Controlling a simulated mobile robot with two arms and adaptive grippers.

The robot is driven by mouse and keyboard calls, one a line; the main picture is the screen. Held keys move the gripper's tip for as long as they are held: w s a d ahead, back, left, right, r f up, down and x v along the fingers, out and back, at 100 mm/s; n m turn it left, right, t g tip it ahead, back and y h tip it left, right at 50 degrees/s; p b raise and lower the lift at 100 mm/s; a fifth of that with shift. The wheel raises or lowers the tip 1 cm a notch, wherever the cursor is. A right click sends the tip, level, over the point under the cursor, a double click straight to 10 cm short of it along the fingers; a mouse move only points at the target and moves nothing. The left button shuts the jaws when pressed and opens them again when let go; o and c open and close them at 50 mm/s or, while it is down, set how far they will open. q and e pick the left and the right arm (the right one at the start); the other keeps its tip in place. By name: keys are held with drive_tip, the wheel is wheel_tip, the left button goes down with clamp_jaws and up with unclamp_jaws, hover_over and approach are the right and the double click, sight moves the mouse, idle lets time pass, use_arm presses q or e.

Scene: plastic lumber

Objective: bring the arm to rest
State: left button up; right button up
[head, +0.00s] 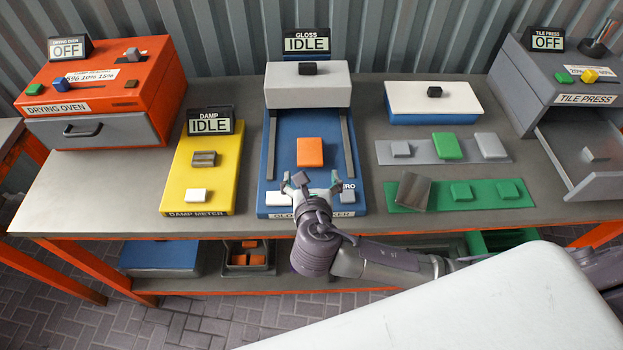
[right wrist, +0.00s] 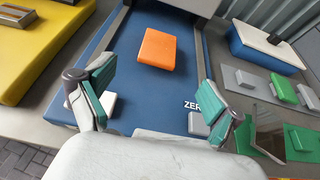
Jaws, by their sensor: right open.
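My right gripper (head: 311,184) is open and empty over the front edge of the blue gloss checker (head: 285,145). It also shows in the right wrist view (right wrist: 160,105), with its two fingers wide apart. An orange tile (head: 310,152) lies on the blue bed beyond the fingertips, and it also shows in the right wrist view (right wrist: 157,48). The gripper partly hides the checker's front label and buttons. The checker's display (head: 306,44) reads IDLE. My left gripper is not in view.
A yellow damp meter (head: 178,180) stands left of the checker. An orange drying oven (head: 155,80) is at the left, a grey tile press (head: 555,75) at the right. Grey (head: 425,152) and green (head: 420,205) strips hold several tiles. Bare tabletop (head: 90,190) lies at the left front.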

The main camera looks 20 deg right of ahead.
drive_tip(key=shift+s+a+r, duration=0.1)
drive_tip(key=shift+s+r, duration=0.1)
drive_tip(key=shift+s, duration=0.25)
